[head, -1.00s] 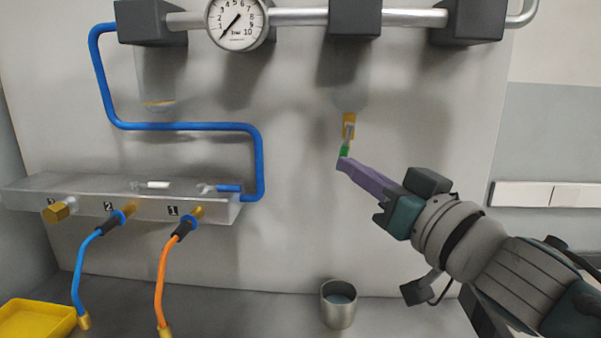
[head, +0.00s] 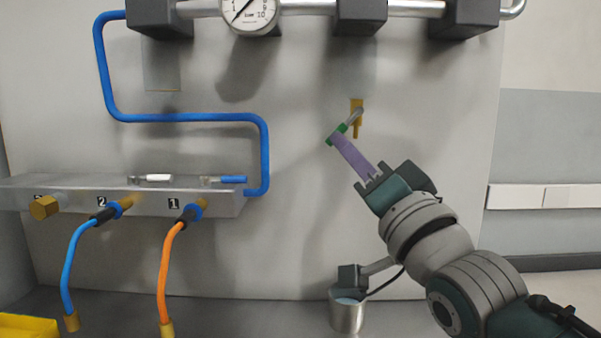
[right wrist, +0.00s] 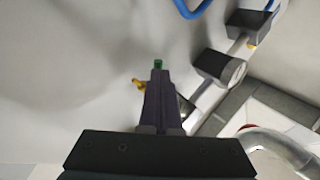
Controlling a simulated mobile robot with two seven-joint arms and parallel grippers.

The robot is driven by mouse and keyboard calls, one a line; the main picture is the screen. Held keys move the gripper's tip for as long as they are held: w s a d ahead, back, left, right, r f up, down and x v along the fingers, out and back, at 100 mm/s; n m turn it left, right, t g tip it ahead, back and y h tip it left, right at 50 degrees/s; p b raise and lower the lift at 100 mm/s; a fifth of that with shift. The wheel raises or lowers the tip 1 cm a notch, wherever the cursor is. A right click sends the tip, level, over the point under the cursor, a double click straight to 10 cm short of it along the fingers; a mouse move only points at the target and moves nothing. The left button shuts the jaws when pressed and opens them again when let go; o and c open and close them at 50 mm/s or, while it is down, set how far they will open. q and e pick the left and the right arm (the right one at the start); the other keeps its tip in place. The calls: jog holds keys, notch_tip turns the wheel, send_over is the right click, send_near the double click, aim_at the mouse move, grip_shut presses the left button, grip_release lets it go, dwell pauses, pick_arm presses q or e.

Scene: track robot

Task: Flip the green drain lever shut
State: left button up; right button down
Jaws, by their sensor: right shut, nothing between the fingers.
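The drain lever has a green tip (head: 335,133) and a grey arm that slants down and to the left from a brass drain valve (head: 357,106) on the panel. My right gripper (head: 337,139) is shut and empty, with its purple fingers at the green tip from below; they seem to touch it. In the right wrist view the green tip (right wrist: 158,63) shows just beyond the closed fingertips (right wrist: 158,72), and the brass valve (right wrist: 138,84) is to their left, partly hidden. My left gripper is not in view.
A metal cup (head: 347,318) stands below the valve, partly behind a part of my right arm. A manifold (head: 150,200) with blue and orange hoses is at the left. A pipe with a gauge (head: 250,12) runs along the top. The panel between manifold and valve is clear.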

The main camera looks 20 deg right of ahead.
pick_arm(q)
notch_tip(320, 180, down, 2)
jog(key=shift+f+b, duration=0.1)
jog(key=shift+b, duration=0.6)
pick_arm(e)
jog(key=m+h, duration=0.1)
jog(key=a+r+m+t+h, duration=0.1)
jog(key=m, duration=0.1)
jog(key=a+r+m, duration=0.1)
jog(key=shift+w+m+h, duration=0.3)
jog(key=shift+m+h, duration=0.1)
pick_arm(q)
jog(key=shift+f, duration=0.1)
pick_arm(e)
jog(key=shift+f, duration=0.2)
